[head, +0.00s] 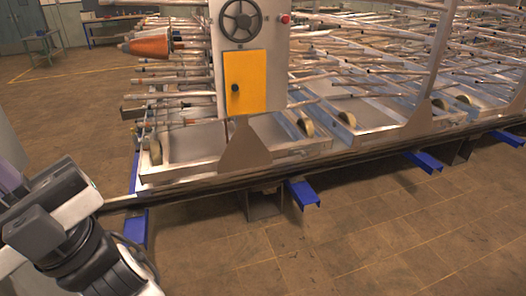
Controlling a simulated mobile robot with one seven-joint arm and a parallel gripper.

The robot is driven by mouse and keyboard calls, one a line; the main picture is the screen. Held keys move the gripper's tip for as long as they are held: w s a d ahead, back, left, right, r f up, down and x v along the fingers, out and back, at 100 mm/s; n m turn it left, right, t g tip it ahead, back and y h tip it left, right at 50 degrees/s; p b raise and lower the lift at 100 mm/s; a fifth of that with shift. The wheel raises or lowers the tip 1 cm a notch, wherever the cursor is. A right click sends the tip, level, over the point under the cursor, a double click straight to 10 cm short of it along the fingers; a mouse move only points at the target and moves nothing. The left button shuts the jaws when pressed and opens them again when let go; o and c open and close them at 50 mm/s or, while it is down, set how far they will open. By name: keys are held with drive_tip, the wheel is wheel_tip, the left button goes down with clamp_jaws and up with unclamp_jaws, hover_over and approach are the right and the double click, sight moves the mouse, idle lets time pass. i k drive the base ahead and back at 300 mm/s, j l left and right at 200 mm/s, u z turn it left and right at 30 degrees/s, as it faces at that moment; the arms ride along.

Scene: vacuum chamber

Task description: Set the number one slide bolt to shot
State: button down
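I cannot make out a slide bolt, or a number one mark, in the head view. A grey upright panel (265,60) stands on the metal frame, with a dark handwheel (241,20) at its top and a red button (285,18) beside it. Below them is a yellow door-like plate (257,80) with a small dark knob (235,88). My arm end, with my gripper (42,203), is at the lower left, well apart from the panel. Its dark blocks and white body show, but I cannot tell the finger opening. Nothing is clearly held.
A long low frame (330,165) with trays, wheels and many metal rods runs across the view. Blue feet (303,194) stick out at its front edge. An orange-banded cone (150,46) juts out left. The brown floor (370,240) in front is clear.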

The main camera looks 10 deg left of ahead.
sight(304, 153)
drive_tip(key=i+j+u, duration=0.1)
drive_tip(key=i+u, duration=1.1)
drive_tip(key=i, duration=0.25)
drive_tip(key=z, duration=1.85)
drive_tip(key=i, duration=0.05)
